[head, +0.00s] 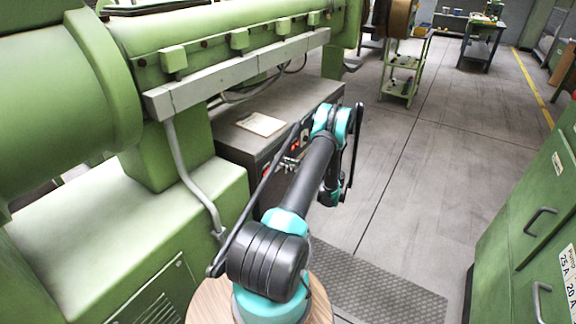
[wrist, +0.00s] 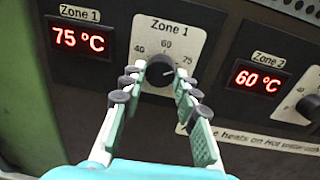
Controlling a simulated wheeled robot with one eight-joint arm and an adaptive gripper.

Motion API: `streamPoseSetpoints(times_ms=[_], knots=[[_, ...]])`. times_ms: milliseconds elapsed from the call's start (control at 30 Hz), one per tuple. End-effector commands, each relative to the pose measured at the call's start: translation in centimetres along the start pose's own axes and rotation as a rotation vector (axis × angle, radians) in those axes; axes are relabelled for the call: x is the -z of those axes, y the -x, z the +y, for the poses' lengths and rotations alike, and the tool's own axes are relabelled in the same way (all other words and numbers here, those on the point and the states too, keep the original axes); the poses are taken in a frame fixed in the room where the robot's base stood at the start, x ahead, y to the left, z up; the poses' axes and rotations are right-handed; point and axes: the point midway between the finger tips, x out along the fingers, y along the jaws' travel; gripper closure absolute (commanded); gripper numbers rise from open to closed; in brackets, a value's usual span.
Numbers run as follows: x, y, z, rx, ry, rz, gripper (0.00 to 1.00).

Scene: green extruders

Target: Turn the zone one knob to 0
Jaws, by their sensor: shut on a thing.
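The zone one knob (wrist: 160,71) is a round dark knob on a pale dial plate marked 40, 60 and 75. Its white mark points right, towards 75, and the red Zone 1 display (wrist: 79,39) reads 75 °C. My gripper (wrist: 157,82) is shut on the knob, one finger on its left side and one on its right. In the head view my gripper (head: 290,162) is small at the front of the grey control cabinet (head: 318,95), and the knob cannot be made out there. The dial's 0 mark is not visible.
The Zone 2 display (wrist: 258,79) reads 60 °C, with its knob (wrist: 309,105) at the right edge. A green extruder (head: 60,85) stands on the left, with green drawers (head: 530,215) on the right. The floor (head: 420,190) between is clear.

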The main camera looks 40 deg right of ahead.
Motion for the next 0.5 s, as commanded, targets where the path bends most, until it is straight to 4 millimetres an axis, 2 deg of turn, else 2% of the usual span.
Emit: streamPoseSetpoints(times_ms=[500], knots=[[-0.1, 0.06, -0.02, 0.003, 0.422, 0.024, 0.99]])
